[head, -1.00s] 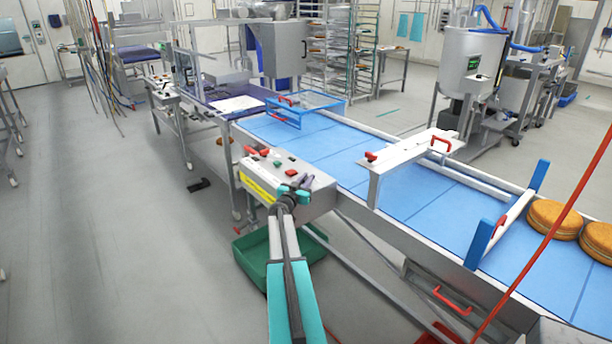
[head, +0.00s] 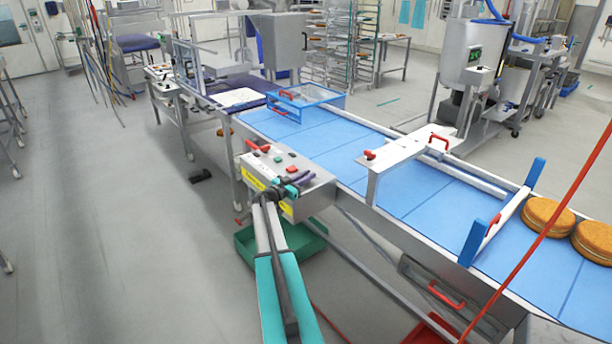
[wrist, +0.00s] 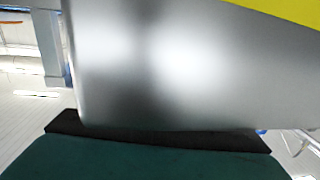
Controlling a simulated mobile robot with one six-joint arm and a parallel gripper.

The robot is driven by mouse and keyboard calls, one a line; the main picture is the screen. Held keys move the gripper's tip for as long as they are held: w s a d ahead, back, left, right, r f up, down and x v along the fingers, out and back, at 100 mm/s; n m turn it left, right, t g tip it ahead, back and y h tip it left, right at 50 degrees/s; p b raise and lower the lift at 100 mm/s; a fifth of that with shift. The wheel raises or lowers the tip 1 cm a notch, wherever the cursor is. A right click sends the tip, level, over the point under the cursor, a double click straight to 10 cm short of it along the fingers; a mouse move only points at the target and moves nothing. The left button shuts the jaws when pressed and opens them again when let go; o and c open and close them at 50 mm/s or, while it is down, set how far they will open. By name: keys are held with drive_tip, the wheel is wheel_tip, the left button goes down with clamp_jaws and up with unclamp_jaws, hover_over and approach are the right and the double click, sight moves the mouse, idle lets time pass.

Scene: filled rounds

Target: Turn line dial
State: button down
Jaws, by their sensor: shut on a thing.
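The control box (head: 318,188) is a grey metal panel on the near side of the blue conveyor, with red and green buttons and a red lever on top and a yellow label on its front. My gripper (head: 276,191) is at the box's front upper edge, shut on the line dial. The dial itself is hidden behind my gripper and arm. The wrist view shows the box's blurred metal face (wrist: 170,70) up close, with the yellow label (wrist: 290,10) at top right.
A green bin (head: 252,249) stands on the floor under the box. The conveyor (head: 400,190) runs to the right, with a white bridge (head: 405,158) across it and round orange-brown cakes (head: 546,215). A red slanting rod (head: 548,235) crosses at right.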

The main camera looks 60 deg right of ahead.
drive_tip(key=shift+w+r+m+g, duration=0.2)
drive_tip(key=shift+w+m+g, duration=0.3)
drive_tip(key=shift+g, duration=0.4)
drive_tip(key=c, duration=1.8)
unclamp_jaws()
drive_tip(key=shift+s+a, duration=0.1)
drive_tip(key=shift+o, duration=0.6)
drive_tip(key=shift+s+f, duration=0.1)
drive_tip(key=shift+f, duration=0.05)
drive_tip(key=shift+s, duration=0.1)
drive_tip(key=shift+a+f, duration=0.15)
drive_tip(key=shift+a, duration=0.45)
drive_tip(key=b+v, duration=0.5)
drive_tip(key=v, duration=0.7)
drive_tip(key=shift+w+a+r, duration=0.2)
drive_tip(key=shift+w+r, duration=0.2)
